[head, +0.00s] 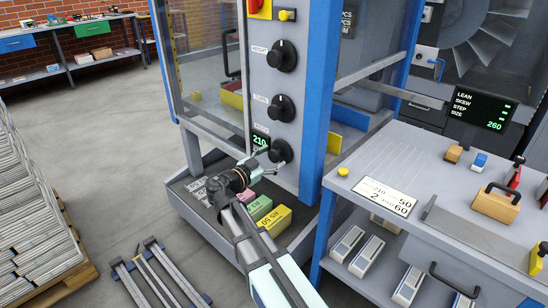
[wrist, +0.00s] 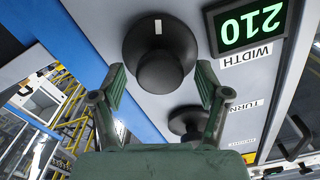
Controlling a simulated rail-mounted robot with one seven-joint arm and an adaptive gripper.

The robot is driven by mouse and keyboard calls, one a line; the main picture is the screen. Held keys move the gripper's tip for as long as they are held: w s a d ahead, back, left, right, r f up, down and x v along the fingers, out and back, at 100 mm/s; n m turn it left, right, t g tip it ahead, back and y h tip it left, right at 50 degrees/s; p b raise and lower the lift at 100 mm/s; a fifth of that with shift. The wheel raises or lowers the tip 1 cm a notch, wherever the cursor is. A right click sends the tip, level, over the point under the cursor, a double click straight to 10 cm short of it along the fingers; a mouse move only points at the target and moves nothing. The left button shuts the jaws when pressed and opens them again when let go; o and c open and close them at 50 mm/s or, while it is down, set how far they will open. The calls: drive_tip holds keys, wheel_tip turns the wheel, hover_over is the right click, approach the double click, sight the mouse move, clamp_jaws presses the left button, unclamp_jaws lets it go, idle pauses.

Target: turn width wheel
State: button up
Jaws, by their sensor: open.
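The width wheel (head: 279,150) is a round black knob, lowest of three on the grey panel. In the wrist view the wheel (wrist: 160,55) fills the upper middle, with a white mark on its rim and a raised hub. The green display (wrist: 250,25) reads 210 beside the WIDTH label (wrist: 246,56); the display also shows in the head view (head: 260,140). My gripper (wrist: 161,72) is open, its green fingers on either side of the hub and apart from it in the picture. In the head view my gripper (head: 268,162) is close to the wheel; contact cannot be told.
The TURN (head: 281,107) and HEIGHT (head: 282,55) knobs sit above. Coloured blocks (head: 270,222) lie below my arm.

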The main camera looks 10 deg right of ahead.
drive_tip(key=shift+w+d, duration=0.4)
drive_tip(key=shift+d, duration=0.2)
drive_tip(key=c, duration=1.2)
